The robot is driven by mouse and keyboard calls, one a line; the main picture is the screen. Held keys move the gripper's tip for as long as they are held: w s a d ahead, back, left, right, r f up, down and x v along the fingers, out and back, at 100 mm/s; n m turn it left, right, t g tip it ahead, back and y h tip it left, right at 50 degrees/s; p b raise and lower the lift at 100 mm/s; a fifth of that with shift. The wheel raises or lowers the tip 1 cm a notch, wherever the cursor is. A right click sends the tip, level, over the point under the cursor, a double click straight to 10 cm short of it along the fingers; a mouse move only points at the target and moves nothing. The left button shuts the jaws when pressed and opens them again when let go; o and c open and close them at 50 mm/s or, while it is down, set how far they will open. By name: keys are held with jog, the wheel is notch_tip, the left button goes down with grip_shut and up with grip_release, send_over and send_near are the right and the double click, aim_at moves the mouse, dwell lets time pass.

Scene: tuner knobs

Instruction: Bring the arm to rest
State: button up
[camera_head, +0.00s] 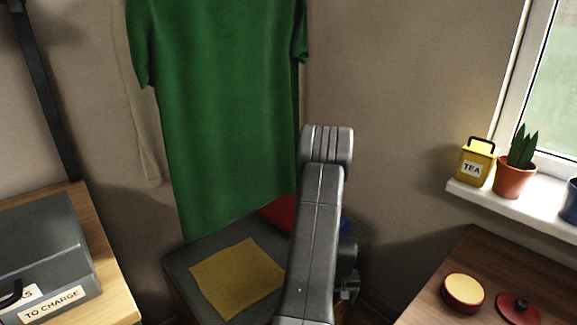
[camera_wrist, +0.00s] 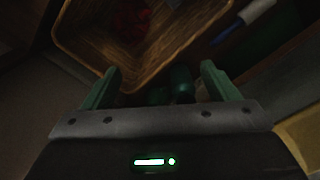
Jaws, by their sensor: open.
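My arm (camera_head: 318,210) rises in the middle of the head view, in front of the wall and the low dark surface. Its upper link stands nearly upright and bends at the top. My gripper (camera_wrist: 160,78) shows in the wrist view with its two green fingers wide apart. Nothing is held between them. Beyond the fingertips is a brown basket (camera_wrist: 75,45), with a dim red thing (camera_wrist: 132,18) inside. Dark green rounded things (camera_wrist: 180,82) lie below, beyond the gripper; their shape is unclear. In the head view the gripper is not clearly seen.
A green shirt (camera_head: 225,110) hangs behind the arm. A yellow cloth (camera_head: 238,278) lies on the dark surface. A grey box (camera_head: 45,250) sits left. At right are a table with a round tin (camera_head: 463,292) and red lid (camera_head: 518,308), and a sill with a tea tin (camera_head: 475,162) and potted plant (camera_head: 515,178).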

jog(key=w+a+r+p, duration=0.1)
jog(key=a+r+p, duration=0.4)
jog(key=r, duration=0.4)
jog(key=w+a+r+p, duration=0.1)
jog(key=a+r+p, duration=0.4)
jog(key=r+p, duration=0.2)
jog(key=w+a+r+p, duration=0.1)
jog(key=a+r+p, duration=0.4)
jog(key=r, duration=0.6)
jog(key=shift+a+r+p, duration=0.25)
jog(key=shift+r+p, duration=0.15)
jog(key=shift+p, duration=0.6)
jog(key=shift+w+r, duration=0.1)
